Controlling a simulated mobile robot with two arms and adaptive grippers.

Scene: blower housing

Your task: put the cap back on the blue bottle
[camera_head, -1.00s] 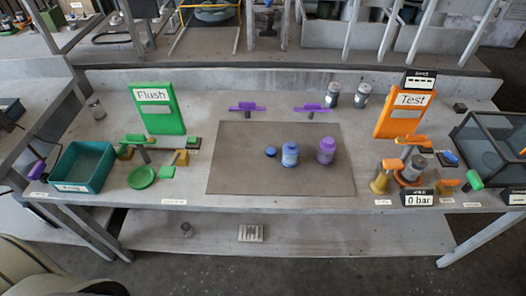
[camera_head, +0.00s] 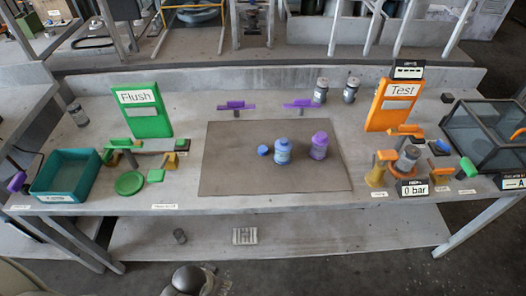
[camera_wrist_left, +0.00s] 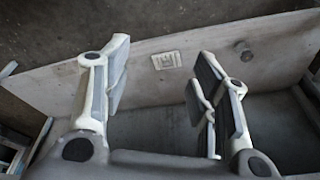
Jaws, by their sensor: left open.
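The blue bottle (camera_head: 282,153) stands upright on the brown mat (camera_head: 235,177), near the middle of the bench. A small dark-blue cap (camera_head: 262,150) lies on the mat just left of the bottle, apart from it. My left gripper (camera_wrist_left: 160,78) is open and empty in the left wrist view, with its two fingers spread wide. It faces the low shelf and floor, away from the bottle and cap. A rounded grey part of my own arm shows at the bottom edge of the head view; no fingers are clear there. My right gripper is not in view.
A purple bottle (camera_head: 319,146) stands close right of the blue one. Behind are purple-handled fixtures (camera_head: 236,105) and two grey jars (camera_head: 351,89). A teal tray (camera_head: 66,195) is at left, a glass-sided box (camera_head: 487,140) at right. The mat's front and left are clear.

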